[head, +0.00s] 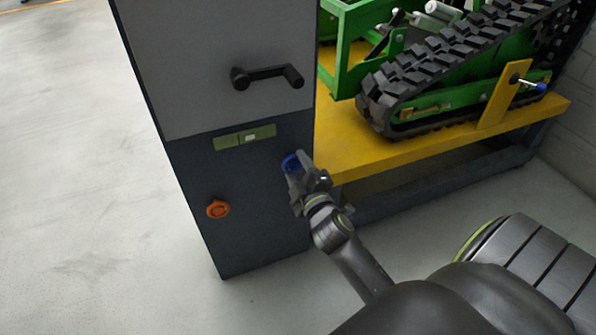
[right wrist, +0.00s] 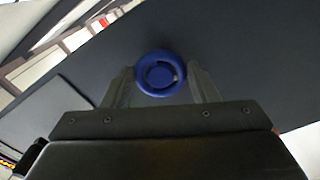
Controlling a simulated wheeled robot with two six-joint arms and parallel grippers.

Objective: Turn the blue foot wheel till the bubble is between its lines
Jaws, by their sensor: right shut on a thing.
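The blue foot wheel (head: 291,163) is on the dark lower front of the grey cabinet, near its right edge. In the right wrist view the blue wheel (right wrist: 160,74) sits between the two fingers. My right gripper (head: 300,172) is shut on the blue wheel and hides part of it in the head view. The green level vial (head: 244,137) lies across the cabinet front above the wheel. A pale patch shows near its middle, but the bubble and lines are too small to tell apart. My left gripper is not in view.
An orange wheel (head: 218,209) is on the cabinet front, lower left. A black crank handle (head: 268,76) sticks out above the vial. A yellow bench (head: 345,160) carries a green tracked carrier (head: 440,75) at right. Floor at left is clear.

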